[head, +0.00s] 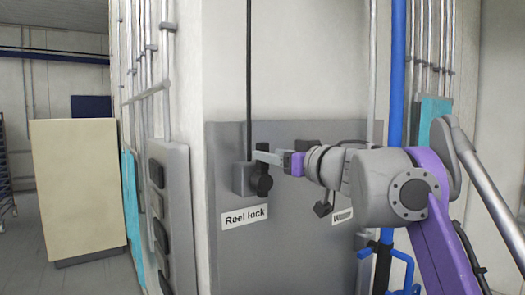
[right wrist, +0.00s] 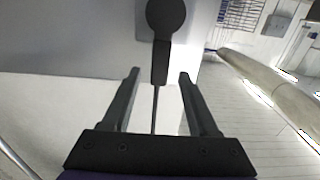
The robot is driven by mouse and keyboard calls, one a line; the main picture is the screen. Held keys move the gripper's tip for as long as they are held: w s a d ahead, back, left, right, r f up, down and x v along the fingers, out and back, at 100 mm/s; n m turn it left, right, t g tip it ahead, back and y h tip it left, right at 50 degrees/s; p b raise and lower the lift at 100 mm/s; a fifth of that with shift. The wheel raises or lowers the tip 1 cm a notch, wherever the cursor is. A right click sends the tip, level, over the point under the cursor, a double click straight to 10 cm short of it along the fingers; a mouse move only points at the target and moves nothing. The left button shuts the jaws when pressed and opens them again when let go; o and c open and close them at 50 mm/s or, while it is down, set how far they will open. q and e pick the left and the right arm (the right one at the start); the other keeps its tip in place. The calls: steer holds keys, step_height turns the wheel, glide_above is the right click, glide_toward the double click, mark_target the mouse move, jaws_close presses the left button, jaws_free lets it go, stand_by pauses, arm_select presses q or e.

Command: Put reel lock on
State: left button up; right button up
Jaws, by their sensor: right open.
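The reel lock switch is a grey box (head: 243,180) on a grey wall panel, above the label "Reel lock" (head: 245,217). Its black handle (head: 264,184) has a round hub with a lever that appears to point up in the head view. My right gripper (head: 268,157) is at the upper end of the lever. In the right wrist view the gripper (right wrist: 160,77) is open, and the black lever (right wrist: 160,62) reaches between the fingertips with a gap on both sides. The fingers partly hide the switch in the head view. My left gripper is not in view.
A second switch (head: 322,208) on the panel (head: 285,250), its label partly hidden, is behind my right arm. A blue pipe (head: 398,70) runs down to the right. More switches (head: 158,203) are on the left wall side. A beige cabinet (head: 80,185) stands far left.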

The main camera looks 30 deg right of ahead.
steer(key=shift+w+a, duration=0.15)
steer(key=shift+w, duration=2.15)
steer(key=shift+c, duration=0.3)
jaws_close()
